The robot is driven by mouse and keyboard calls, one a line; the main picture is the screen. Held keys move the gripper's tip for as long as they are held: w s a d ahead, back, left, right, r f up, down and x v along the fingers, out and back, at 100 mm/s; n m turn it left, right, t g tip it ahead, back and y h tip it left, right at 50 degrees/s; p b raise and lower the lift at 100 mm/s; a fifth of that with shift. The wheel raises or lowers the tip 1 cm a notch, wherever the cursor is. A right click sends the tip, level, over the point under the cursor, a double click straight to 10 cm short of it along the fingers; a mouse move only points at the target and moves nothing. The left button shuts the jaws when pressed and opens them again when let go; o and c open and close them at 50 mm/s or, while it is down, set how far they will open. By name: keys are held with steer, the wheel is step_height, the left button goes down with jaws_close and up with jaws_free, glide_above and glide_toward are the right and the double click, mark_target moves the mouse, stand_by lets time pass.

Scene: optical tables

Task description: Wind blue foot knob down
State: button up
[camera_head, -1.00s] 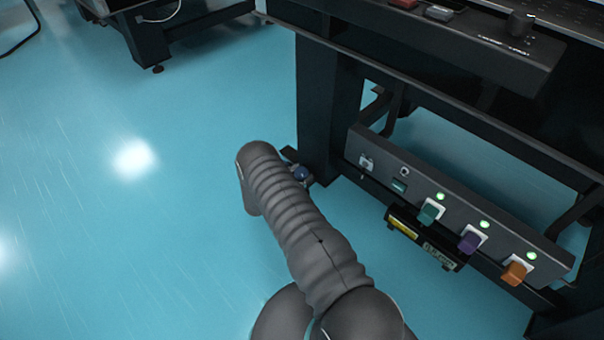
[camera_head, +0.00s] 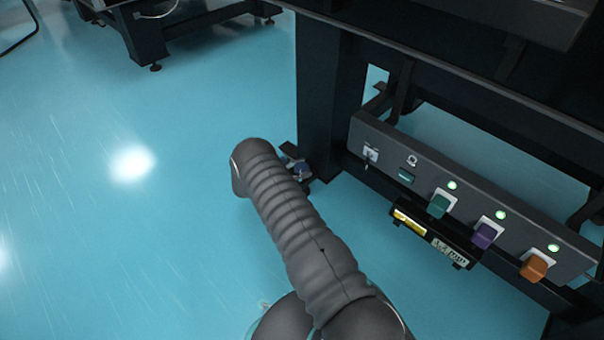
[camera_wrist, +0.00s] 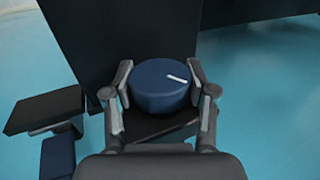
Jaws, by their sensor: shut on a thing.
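The blue foot knob (camera_wrist: 158,88) is a round dark-blue knob with a white line on its top, pointing to the right in the wrist view. It sits low at the foot of the table leg (camera_head: 325,95). My gripper (camera_wrist: 160,100) has one finger on each side of the knob and is shut on it. In the head view a bit of blue (camera_head: 301,168) shows at the foot of the leg, beside my arm. My arm hides most of the gripper there.
A black pedal-like plate (camera_wrist: 45,110) with a blue block (camera_wrist: 58,157) lies left of the knob. A grey panel (camera_head: 470,195) with green, purple and orange plugs runs right of the leg. Open turquoise floor (camera_head: 120,240) lies to the left. Another table (camera_head: 150,35) stands behind.

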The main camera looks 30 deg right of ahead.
stand_by(0.3)
steer(key=o, duration=1.2)
steer(key=shift+a, duration=0.1)
steer(key=a, duration=0.8)
steer(key=w+a, duration=0.1)
steer(key=a, duration=0.2)
steer(key=shift+a, duration=0.4)
